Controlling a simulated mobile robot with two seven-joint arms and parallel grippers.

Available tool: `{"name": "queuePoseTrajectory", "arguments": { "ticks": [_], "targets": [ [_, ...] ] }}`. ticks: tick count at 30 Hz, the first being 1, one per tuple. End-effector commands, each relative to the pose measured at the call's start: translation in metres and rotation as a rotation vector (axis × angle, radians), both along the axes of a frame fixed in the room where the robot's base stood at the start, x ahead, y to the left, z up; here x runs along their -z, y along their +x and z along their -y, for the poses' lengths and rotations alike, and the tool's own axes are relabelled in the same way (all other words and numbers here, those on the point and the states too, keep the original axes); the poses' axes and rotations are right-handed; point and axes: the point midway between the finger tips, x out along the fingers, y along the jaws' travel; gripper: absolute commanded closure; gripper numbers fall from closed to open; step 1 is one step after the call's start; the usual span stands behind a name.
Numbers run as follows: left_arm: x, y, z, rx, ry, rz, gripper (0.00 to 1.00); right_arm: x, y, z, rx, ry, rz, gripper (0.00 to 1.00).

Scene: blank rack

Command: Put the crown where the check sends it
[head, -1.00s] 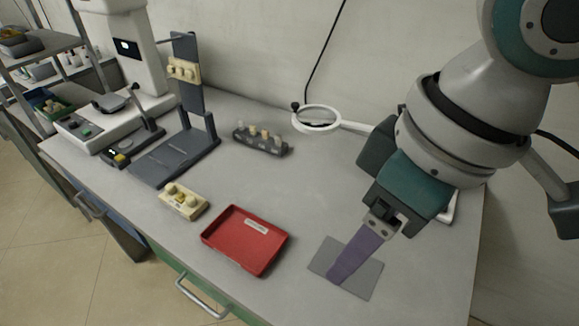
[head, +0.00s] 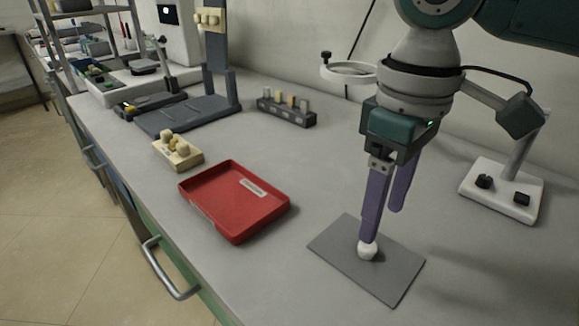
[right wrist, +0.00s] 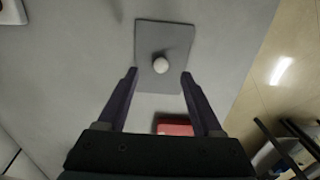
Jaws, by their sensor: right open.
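A small white crown (head: 368,250) sits on a flat grey mat (head: 400,272) at the right front of the bench. In the right wrist view the crown (right wrist: 160,65) lies on the mat (right wrist: 180,35), ahead of the fingertips and roughly between their lines. My right gripper (head: 382,225) has long purple fingers, spread apart and empty; in the right wrist view the gripper (right wrist: 159,72) is open too. In the head view one fingertip overlaps the crown; I cannot tell whether it touches. My left gripper is not in view.
A red tray (head: 215,212) with a label lies left of the mat. A cream block with teeth (head: 178,152), a dark stand (head: 190,115) and a rack of small pegs (head: 287,108) stand behind. A ring magnifier (head: 348,72) and its white base (head: 500,190) are at the right.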

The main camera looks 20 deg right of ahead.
Motion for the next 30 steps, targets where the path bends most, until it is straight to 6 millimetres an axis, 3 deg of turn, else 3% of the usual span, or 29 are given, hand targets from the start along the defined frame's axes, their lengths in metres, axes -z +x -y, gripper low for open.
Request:
{"name": "queuePoseTrajectory", "arguments": {
  "ticks": [12,20,30],
  "targets": [
    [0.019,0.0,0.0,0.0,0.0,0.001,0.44,0.054,0.006,-0.006,0.0,0.0,0.0,0.32],
    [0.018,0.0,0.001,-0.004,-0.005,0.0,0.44,0.056,0.006,-0.006,-0.002,-0.001,0.001,0.32],
    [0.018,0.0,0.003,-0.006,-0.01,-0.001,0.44,0.055,0.006,-0.006,-0.001,0.0,0.002,0.7]
  ]
}}
